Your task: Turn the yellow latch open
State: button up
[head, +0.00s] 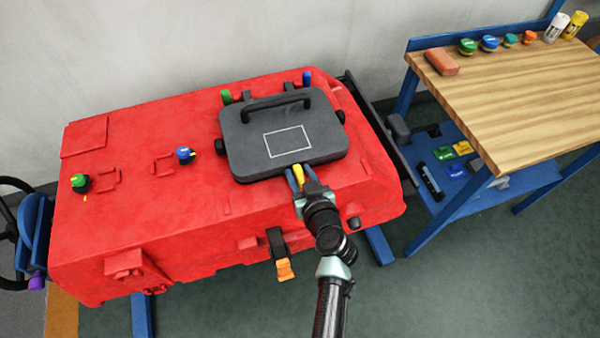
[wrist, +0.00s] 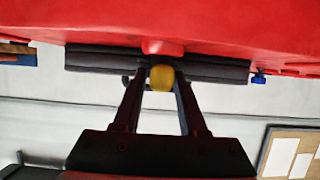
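The yellow latch (head: 298,172) is on the front edge of a dark grey lid (head: 240,140), which lies flat on a red tank body (head: 210,205). My gripper (head: 300,178) is at the latch, with one finger on each side of it. The wrist view shows the yellow latch (wrist: 161,78) between the two fingertips of my gripper (wrist: 162,84). Little or no gap shows between latch and fingers, but I cannot tell whether they press on it. The fingers hide part of the latch in the head view.
Green (head: 80,182) and blue (head: 185,154) knobs stand on the red top. An orange-tipped strap (head: 284,268) hangs at the front side. A wooden workbench (head: 510,90) with small items stands at right. Grey floor (head: 460,290) is free at front right.

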grip_shut()
